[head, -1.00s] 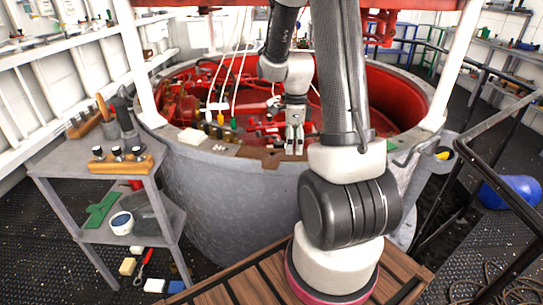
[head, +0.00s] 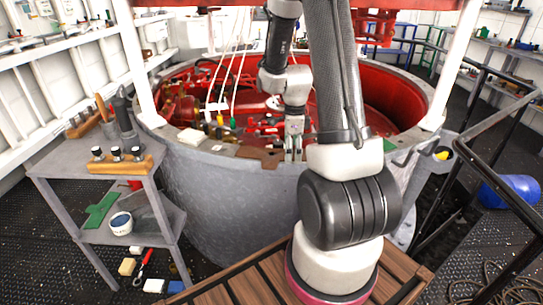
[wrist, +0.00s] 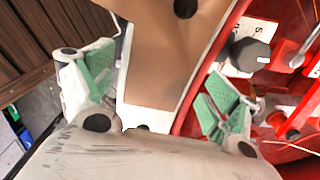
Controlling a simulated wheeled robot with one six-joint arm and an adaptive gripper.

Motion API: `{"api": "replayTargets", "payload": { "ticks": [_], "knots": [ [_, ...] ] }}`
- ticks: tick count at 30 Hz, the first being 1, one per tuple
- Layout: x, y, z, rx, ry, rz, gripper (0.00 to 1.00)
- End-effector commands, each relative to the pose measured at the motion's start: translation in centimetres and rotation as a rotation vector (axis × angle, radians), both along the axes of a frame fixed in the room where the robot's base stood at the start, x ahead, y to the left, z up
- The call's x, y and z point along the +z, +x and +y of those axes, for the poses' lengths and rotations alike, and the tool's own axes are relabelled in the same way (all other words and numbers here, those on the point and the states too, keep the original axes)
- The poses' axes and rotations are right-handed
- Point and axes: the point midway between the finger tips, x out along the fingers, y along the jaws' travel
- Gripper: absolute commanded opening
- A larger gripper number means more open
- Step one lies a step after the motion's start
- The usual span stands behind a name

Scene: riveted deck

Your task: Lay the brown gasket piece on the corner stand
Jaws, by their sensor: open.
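The brown gasket piece (head: 258,155) lies flat on the near rim of the big grey round tank (head: 225,205). In the wrist view the gasket piece (wrist: 168,60) runs between my two green-padded fingers, with dark holes in it. My gripper (head: 292,155) points down at the rim, at the right end of the gasket piece. In the wrist view my gripper (wrist: 155,90) is open, with visible room beside the piece. I cannot tell whether a finger touches it. The grey two-level stand (head: 60,165) at the left looks like the corner stand.
The stand's top holds a wooden block with black-capped tools (head: 120,160) and several upright tools. Its front left top is bare. A white block (head: 192,137) and bottles sit on the rim left of the gasket. A black railing (head: 490,150) stands at the right.

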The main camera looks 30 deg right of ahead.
Motion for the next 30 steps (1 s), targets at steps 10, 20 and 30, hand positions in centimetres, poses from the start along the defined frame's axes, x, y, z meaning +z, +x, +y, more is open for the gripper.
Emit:
{"api": "replayTargets", "payload": {
  "ticks": [10, 20, 30],
  "knots": [
    [0.0, 0.0, 0.0, 0.000, 0.000, 0.000, 0.69],
    [0.0, 0.0, 0.0, 0.000, -0.001, -0.001, 0.35],
    [3.2, 0.2, -0.1, 0.000, -0.002, -0.007, 0.35]
  ]
}}
